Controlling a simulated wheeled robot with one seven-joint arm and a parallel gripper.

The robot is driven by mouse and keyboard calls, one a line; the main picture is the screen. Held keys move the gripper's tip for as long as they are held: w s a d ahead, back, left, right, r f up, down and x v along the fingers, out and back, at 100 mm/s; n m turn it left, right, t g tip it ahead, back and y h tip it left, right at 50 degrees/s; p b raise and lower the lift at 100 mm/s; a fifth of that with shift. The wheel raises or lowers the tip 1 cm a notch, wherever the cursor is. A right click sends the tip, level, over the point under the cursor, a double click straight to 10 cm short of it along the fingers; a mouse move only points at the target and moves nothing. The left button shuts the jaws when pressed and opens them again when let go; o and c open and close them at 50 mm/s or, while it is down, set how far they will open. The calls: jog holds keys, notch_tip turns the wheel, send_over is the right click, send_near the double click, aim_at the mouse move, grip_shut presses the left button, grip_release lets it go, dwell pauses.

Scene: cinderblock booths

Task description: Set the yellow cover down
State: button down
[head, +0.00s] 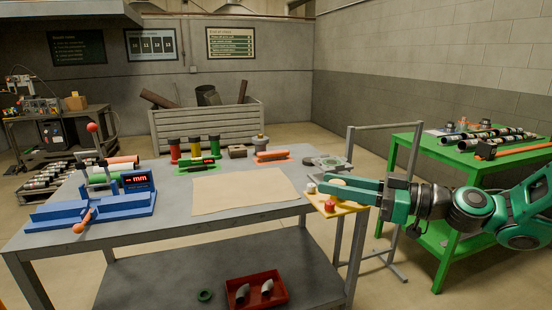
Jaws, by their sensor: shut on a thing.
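The yellow cover (348,210) is a flat yellow plate at the right edge of the grey table, with a red knob (330,205) on its near side. My gripper (321,183) reaches in from the right with its green fingers level over the plate. It is shut on the cover; the fingers hide the exact grip. A pale rounded piece shows by the fingers. I cannot tell whether the plate touches the table or hangs just above its edge.
The grey table (255,222) holds a tan mat (243,190), a blue fixture (95,207) at left, and several coloured cylinders and tools along the back. A red bin (257,292) is on the lower shelf. A grey frame (385,128) and green table (405,160) stand at right.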

jog(key=shift+s, duration=0.2)
jog(key=w+d+f+m+t+h, duration=0.7)
jog(key=w+d+f+t, duration=0.1)
jog(key=w+d+f, duration=0.45)
jog(key=w+d+f+m+h, duration=0.1)
jog(key=d+f+h, duration=0.1)
jog(key=f, duration=0.2)
jog(key=w+d+f+m+t+h, duration=0.1)
jog(key=f+h, duration=0.1)
jog(key=f, duration=0.3)
jog(key=shift+w+d+f+m+t, duration=0.3)
jog(key=shift+w+d, duration=0.1)
jog(key=shift+d, duration=0.1)
jog(key=shift+d, duration=0.5)
